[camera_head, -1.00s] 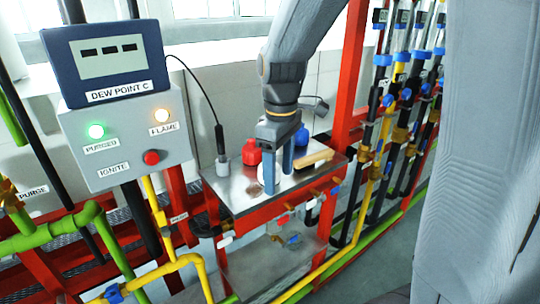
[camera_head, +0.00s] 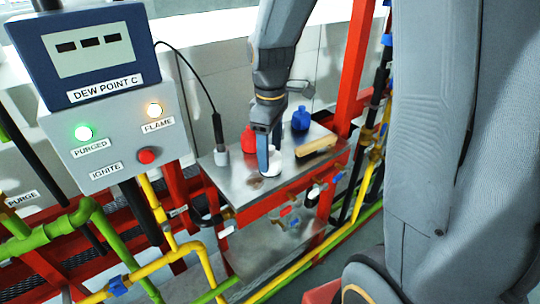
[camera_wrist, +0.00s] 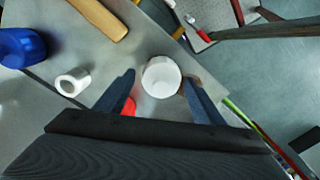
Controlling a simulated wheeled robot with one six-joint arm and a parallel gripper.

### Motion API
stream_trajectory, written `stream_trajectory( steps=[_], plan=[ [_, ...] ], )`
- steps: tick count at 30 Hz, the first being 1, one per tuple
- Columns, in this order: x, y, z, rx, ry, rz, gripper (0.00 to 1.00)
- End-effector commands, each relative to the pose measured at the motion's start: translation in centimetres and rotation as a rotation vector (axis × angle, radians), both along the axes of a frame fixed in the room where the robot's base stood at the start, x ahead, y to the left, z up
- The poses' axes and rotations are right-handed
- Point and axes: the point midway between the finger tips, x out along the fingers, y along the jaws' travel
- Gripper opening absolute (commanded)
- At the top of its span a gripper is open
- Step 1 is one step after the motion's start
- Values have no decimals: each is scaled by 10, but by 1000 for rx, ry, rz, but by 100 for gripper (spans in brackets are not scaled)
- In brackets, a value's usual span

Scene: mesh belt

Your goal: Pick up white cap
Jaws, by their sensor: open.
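A round white cap (camera_wrist: 161,74) stands on the grey metal table top (camera_wrist: 42,135). In the wrist view it lies between the two blue-grey fingers of my gripper (camera_wrist: 158,82), with a gap on the left and very little on the right. In the head view the white cap (camera_head: 273,169) is partly hidden behind the near finger of my gripper (camera_head: 267,165). My gripper points down, open, with its fingertips low at the table. I cannot tell whether the right finger touches the cap.
A red bottle (camera_head: 248,141), a blue bottle (camera_head: 302,119) and a tan wooden piece (camera_head: 316,146) stand or lie on the table. A white ring (camera_wrist: 72,82) lies near the blue bottle. A probe holder (camera_head: 221,156) stands at the left. Pipes and the control box (camera_head: 120,135) flank the table.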

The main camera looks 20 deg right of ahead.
Motion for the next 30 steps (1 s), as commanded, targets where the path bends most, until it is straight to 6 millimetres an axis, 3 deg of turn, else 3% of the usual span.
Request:
stream_trajectory(
  steps=[7,16,23,30],
  plan=[
    [-2,2,-26,0,1,3,63],
    [-2,3,-30,0,0,5,63],
    [-2,3,-29,0,0,5,24],
    [-1,3,-29,0,-1,5,24]
  ],
)
